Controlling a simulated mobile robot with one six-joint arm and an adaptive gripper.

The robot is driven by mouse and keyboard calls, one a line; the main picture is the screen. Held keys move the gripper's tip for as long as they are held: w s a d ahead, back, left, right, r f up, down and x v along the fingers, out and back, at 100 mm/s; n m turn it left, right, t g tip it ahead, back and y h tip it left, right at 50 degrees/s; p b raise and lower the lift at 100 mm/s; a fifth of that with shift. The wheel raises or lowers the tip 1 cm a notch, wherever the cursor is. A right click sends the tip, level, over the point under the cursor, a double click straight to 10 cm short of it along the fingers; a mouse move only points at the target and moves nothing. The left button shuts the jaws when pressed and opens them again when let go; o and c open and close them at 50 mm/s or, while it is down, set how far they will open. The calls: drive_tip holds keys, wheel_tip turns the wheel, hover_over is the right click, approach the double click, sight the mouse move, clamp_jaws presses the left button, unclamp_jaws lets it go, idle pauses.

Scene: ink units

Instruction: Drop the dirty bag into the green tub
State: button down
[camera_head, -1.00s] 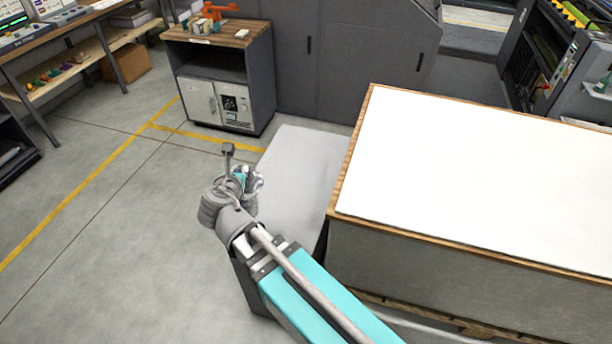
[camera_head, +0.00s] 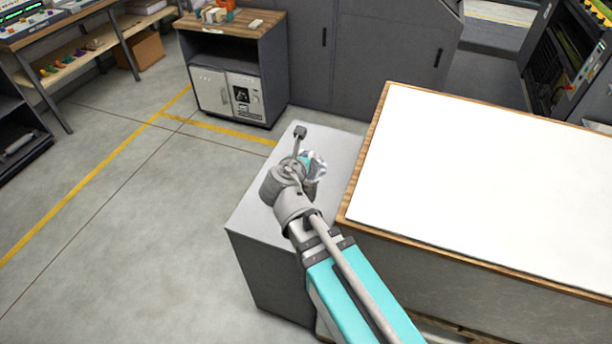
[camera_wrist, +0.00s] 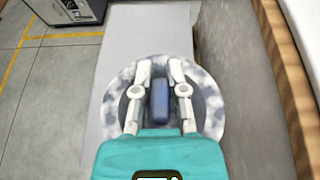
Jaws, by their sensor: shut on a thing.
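My gripper (camera_wrist: 160,70) has its two pale fingers closed around a blue upright piece on a round, mottled grey-and-white thing, which I take for the dirty bag (camera_wrist: 209,103). The mottled rim shows on both sides of the fingers. In the head view the bag (camera_head: 317,168) is a small pale, shiny shape beside my wrist, mostly hidden by it. My gripper and the bag are over the light grey top of a low block; I cannot tell the gap beneath. I see no green tub in either view.
The grey block (camera_head: 245,215) stands against a large wood-edged crate or pallet stack with a white top (camera_head: 490,170) on the right. A wooden-topped cabinet (camera_head: 235,75) stands behind. Shelving (camera_head: 70,65) is at the far left. The floor (camera_head: 110,240) at left is clear.

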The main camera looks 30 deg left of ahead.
drive_tip(key=shift+s+a, duration=0.1)
drive_tip(key=shift+a, duration=0.1)
idle(0.3)
drive_tip(key=w+a+f+b, duration=0.8)
drive_tip(key=a+f+b, duration=0.1)
drive_tip(key=a, duration=0.1)
drive_tip(key=shift+a, duration=0.15)
idle(0.3)
drive_tip(key=f+b, duration=0.4)
drive_tip(key=shift+w+a, duration=0.3)
drive_tip(key=shift+f, duration=0.15)
idle(0.5)
drive_tip(key=c, duration=0.7)
unclamp_jaws()
